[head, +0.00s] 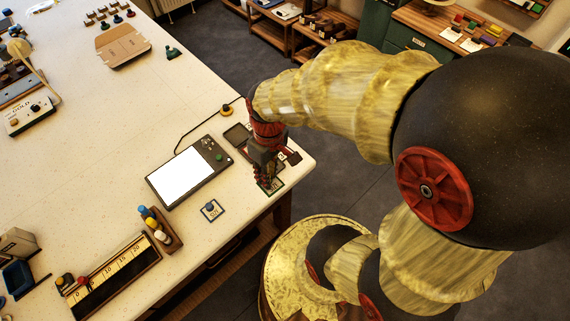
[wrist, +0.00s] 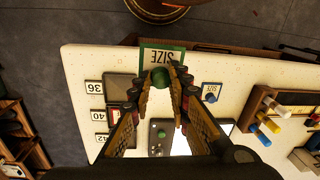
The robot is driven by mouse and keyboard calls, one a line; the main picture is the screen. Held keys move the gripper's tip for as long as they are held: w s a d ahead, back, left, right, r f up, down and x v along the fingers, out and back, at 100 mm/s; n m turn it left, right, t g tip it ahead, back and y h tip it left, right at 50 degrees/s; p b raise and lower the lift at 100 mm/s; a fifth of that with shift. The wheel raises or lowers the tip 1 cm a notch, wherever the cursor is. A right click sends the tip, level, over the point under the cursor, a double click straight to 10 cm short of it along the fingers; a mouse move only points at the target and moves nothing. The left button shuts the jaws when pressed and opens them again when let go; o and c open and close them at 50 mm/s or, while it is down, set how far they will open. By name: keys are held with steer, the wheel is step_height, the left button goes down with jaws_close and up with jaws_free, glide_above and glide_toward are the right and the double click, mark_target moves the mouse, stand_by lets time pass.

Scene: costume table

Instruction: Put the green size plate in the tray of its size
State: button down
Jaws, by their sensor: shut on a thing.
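The green size plate (head: 275,187) is a small square with a green rim and a knob on top. It is at the near edge of the table, close to the corner; I cannot tell whether it touches the tabletop. In the wrist view the plate (wrist: 162,55) reads SIZE, and the rest of its face is hidden. My gripper (wrist: 162,76) is shut on its green knob; in the head view my gripper (head: 265,181) is above the plate. Dark trays (wrist: 121,84) stand beside labels 36 (wrist: 94,87), 40 (wrist: 97,115) and 42 (wrist: 100,138), partly hidden by my fingers.
A blue-rimmed size plate (head: 211,210) lies on the table nearby. A light pad (head: 188,172) with a white screen is left of my gripper. A wooden peg rack (head: 161,230) and a number scale (head: 112,275) stand further left. The table edge is close.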

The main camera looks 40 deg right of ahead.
steer(key=shift+s+f, duration=0.1)
steer(key=shift+s, duration=0.05)
steer(key=w+d+f, duration=0.2)
steer(key=w+f, duration=0.1)
steer(key=w+d+f+b, duration=0.1)
steer(key=w+d+f, duration=0.2)
steer(key=w, duration=0.1)
steer(key=w+d+f+b, duration=0.1)
steer(key=w+d+f, duration=0.1)
steer(key=w+f, duration=0.1)
steer(key=shift+w+d, duration=0.15)
steer(key=shift+w, duration=0.25)
steer(key=shift+w+d+f, duration=0.15)
steer(key=shift+w+f, duration=0.1)
steer(key=shift+f, duration=0.2)
steer(key=shift+f+b, duration=0.35)
steer(key=shift+f, duration=1.15)
steer(key=shift+f, duration=0.1)
steer(key=c, duration=1.7)
jaws_free()
